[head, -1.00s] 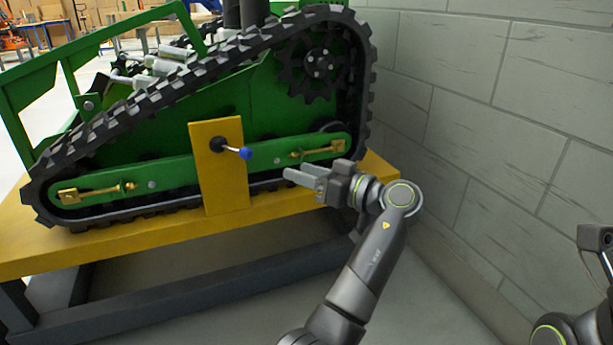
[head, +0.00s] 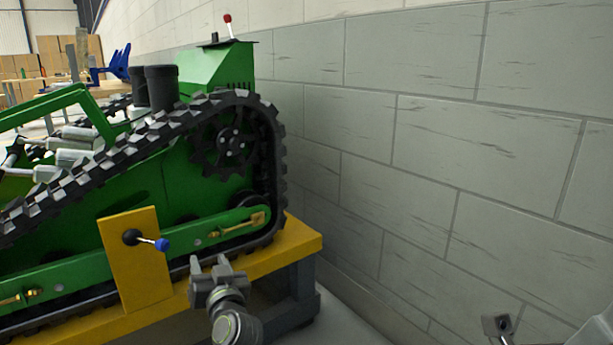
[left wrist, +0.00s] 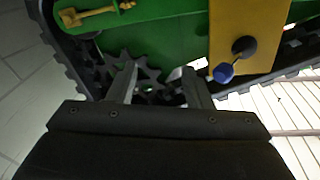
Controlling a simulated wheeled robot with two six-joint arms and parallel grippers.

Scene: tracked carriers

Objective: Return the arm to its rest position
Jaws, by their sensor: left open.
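The green tracked carrier (head: 176,195) fills the left of the head view, its black track sloping up to a toothed wheel. A yellow plate (head: 140,284) on its side bears a short lever with a blue knob (head: 161,244). My left gripper (head: 209,264) is open and empty, to the right of the knob and a little lower in the picture, apart from it. In the left wrist view the open fingers (left wrist: 158,86) have the toothed wheel behind them, and the blue knob (left wrist: 223,72) lies to their right. Part of my right arm (head: 497,325) shows at the bottom edge; its jaws are unclear.
The carrier rests on a yellow-topped stand (head: 293,246) with dark legs. A grey block wall (head: 440,150) runs along the right. Some floor is clear between stand and wall. Benches and a blue object (head: 112,66) stand far behind.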

